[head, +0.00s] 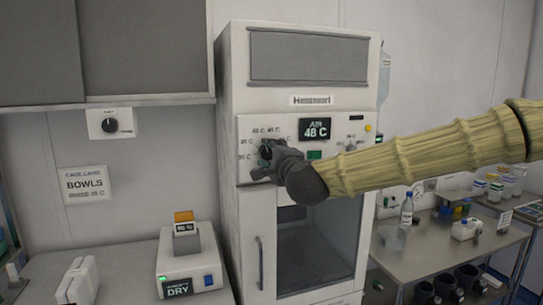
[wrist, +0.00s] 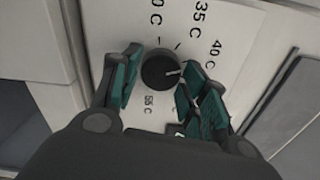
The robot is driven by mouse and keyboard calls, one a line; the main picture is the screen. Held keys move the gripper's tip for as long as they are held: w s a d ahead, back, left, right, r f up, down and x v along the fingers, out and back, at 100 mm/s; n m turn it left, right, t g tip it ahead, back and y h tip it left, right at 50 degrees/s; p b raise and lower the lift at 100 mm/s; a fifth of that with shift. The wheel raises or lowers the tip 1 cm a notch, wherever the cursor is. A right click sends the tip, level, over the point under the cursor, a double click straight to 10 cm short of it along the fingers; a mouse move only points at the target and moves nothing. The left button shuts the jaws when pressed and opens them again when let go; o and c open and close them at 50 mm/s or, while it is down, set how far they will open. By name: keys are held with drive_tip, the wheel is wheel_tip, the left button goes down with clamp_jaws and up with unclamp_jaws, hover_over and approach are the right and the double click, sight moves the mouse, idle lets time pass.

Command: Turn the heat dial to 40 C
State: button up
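The heat dial (wrist: 160,70) is a round black knob on the white front panel of the warming cabinet (head: 235,100). In the wrist view its pale pointer mark points right, below the 40 C label (wrist: 215,50) and towards my right finger. The 55 C label is below the dial; the label by the right finger is hidden. The cabinet display (head: 316,129) reads AIR 48 C. My gripper (wrist: 160,76) has its green-padded fingers on either side of the dial. The right finger is very close to it; a narrow gap seems to show at the left. Contact is unclear.
A green button (head: 315,155) is right of the dial, and the glass door (head: 318,240) is below. A second dial (head: 110,125) is on the left wall unit. A DRY device (head: 190,265) stands on the left counter; bottles stand on the right bench (head: 425,245).

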drive_tip(key=shift+o, duration=0.9)
drive_tip(key=shift+s, duration=0.1)
drive_tip(key=v, duration=1.1)
drive_tip(key=shift+s+d, duration=0.2)
drive_tip(key=shift+s, duration=0.15)
